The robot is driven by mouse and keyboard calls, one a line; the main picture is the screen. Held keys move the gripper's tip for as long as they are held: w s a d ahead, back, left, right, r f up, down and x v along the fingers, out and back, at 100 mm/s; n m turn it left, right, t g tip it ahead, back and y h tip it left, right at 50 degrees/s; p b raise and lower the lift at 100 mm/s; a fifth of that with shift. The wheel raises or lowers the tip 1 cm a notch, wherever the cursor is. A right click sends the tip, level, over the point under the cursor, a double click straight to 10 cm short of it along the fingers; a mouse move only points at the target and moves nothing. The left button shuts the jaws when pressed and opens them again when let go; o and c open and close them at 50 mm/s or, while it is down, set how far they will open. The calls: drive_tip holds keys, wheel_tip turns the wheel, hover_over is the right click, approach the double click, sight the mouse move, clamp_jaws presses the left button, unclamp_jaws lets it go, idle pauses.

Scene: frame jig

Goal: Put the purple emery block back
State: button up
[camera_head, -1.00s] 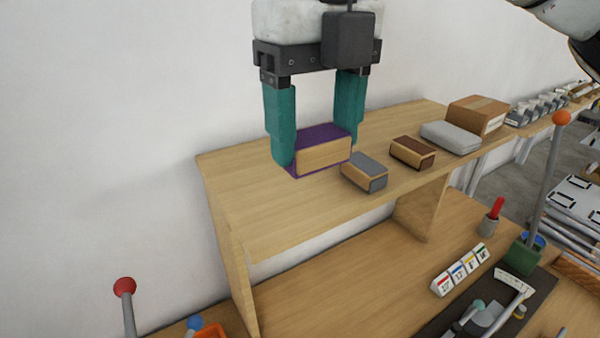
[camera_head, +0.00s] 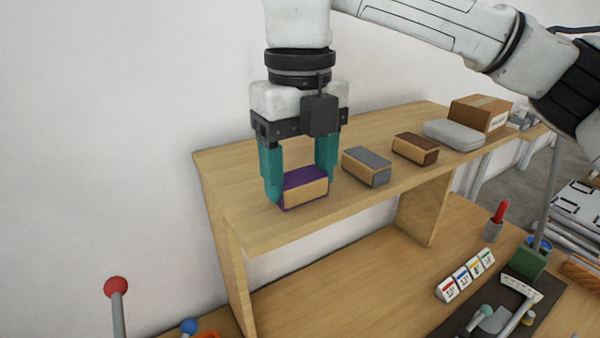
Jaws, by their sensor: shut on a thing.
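The purple emery block (camera_head: 304,188) has a purple top and a tan front face. It is at the left part of the raised wooden shelf (camera_head: 262,229), left of the other blocks and in line with them. My gripper (camera_head: 300,184) points down with its teal fingers shut on the block's two ends. The block looks low at the shelf top; I cannot tell whether it touches the surface. A grey emery block (camera_head: 367,167) and a brown emery block (camera_head: 415,149) lie to its right.
A grey case (camera_head: 453,134) and a cardboard box (camera_head: 480,113) sit at the shelf's right end. Below are a row of coloured labels (camera_head: 466,275) and a red-handled tool in a cup (camera_head: 496,220). The shelf's left end is bare.

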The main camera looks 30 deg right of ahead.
sight(300, 177)
drive_tip(key=shift+f, duration=0.1)
drive_tip(key=o, duration=1.1)
wheel_tip(300, 177, up, 12)
drive_tip(key=b, duration=0.1)
drive_tip(key=shift+r+b, duration=0.2)
drive_tip(key=shift+b, duration=0.1)
